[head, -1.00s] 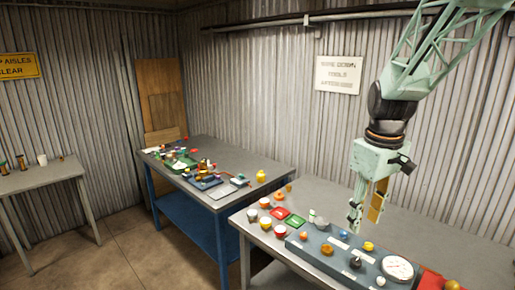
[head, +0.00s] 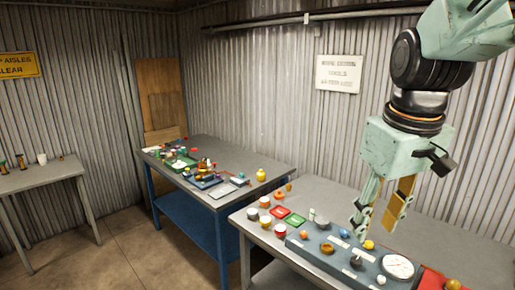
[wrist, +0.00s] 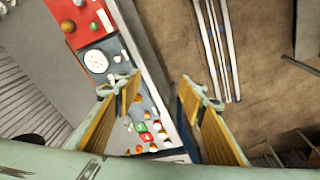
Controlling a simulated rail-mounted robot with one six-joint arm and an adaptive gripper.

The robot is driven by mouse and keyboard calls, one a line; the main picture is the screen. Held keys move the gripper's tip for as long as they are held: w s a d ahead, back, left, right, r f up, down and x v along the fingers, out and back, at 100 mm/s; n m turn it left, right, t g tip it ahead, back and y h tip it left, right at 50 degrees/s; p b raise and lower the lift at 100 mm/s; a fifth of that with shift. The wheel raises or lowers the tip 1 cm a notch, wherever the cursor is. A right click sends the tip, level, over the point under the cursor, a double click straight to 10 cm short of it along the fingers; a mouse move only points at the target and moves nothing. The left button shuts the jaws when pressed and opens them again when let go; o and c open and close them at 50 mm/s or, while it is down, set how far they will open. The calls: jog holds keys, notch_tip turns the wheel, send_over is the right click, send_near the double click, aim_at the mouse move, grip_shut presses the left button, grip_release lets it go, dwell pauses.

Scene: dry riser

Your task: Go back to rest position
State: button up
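My gripper (head: 374,224) hangs from the arm at the right in the head view, pointing down above the near grey table (head: 445,237). Its two fingers, with tan pads, stand apart with nothing between them. The wrist view shows the same open, empty gripper (wrist: 155,90). Below it in the head view is a blue-grey panel (head: 318,258) with knobs and a round white gauge (head: 398,266). The gauge also shows in the wrist view (wrist: 96,61). The fingertips appear to be clear of the panel, though the exact height is hard to tell.
A red tile (head: 280,212), a green tile (head: 295,220) and several small cups lie left of the panel. A blue-framed table (head: 225,150) with cluttered small items stands further back. A side table (head: 40,178) is at far left. The floor between is clear.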

jog(key=s+a+r+m+t, duration=0.1)
jog(key=s+a+m, duration=0.2)
jog(key=s, duration=1.8)
jog(key=shift+a+t+b, duration=0.4)
jog(key=shift+a+b, duration=0.05)
dwell(0.5)
